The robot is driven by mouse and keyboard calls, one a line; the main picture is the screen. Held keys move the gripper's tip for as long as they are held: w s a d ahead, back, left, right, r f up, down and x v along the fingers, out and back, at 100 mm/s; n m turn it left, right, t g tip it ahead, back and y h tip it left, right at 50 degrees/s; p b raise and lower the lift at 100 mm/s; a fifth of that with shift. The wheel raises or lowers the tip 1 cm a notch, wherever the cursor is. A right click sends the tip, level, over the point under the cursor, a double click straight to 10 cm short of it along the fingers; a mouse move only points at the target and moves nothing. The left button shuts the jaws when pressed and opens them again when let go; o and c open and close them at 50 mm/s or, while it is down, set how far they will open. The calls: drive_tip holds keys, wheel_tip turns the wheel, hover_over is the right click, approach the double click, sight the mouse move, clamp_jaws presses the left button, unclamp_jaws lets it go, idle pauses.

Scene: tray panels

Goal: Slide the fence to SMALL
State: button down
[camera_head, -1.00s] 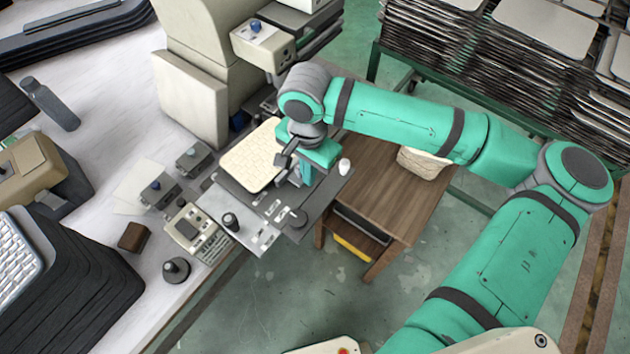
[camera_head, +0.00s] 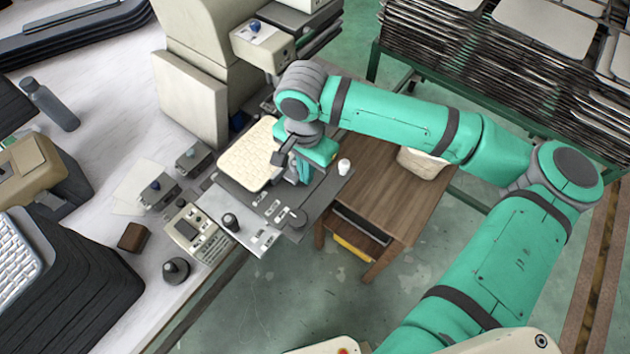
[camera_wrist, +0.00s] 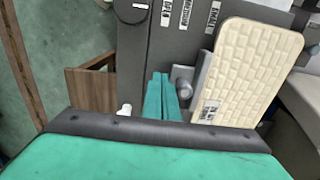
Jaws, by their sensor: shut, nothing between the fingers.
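The fence (camera_wrist: 203,75) is a dark grey bar lying along the left edge of the cream quilted panel (camera_wrist: 245,75) in the wrist view, with a round grey knob (camera_wrist: 181,77) on its left side. White labels stand on the dark plate above; the one I read as SMALL (camera_wrist: 213,16) is rightmost, with MEDIUM (camera_wrist: 186,13) to its left. The bar looks roughly in line with SMALL. My gripper (camera_wrist: 161,78) is shut and empty, its teal fingertips just left of the knob; contact cannot be told. In the head view my gripper (camera_head: 304,176) is right of the panel (camera_head: 247,154).
The dark plate (camera_wrist: 135,60) carries the labels. A wooden table (camera_head: 385,195) is at the right; a beige machine (camera_head: 205,50) stands behind.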

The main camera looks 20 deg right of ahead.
drive_tip(key=shift+s+d, duration=0.25)
drive_tip(key=shift+s, duration=0.05)
wheel_tip(320, 180, up, 7)
idle(0.7)
idle(0.5)
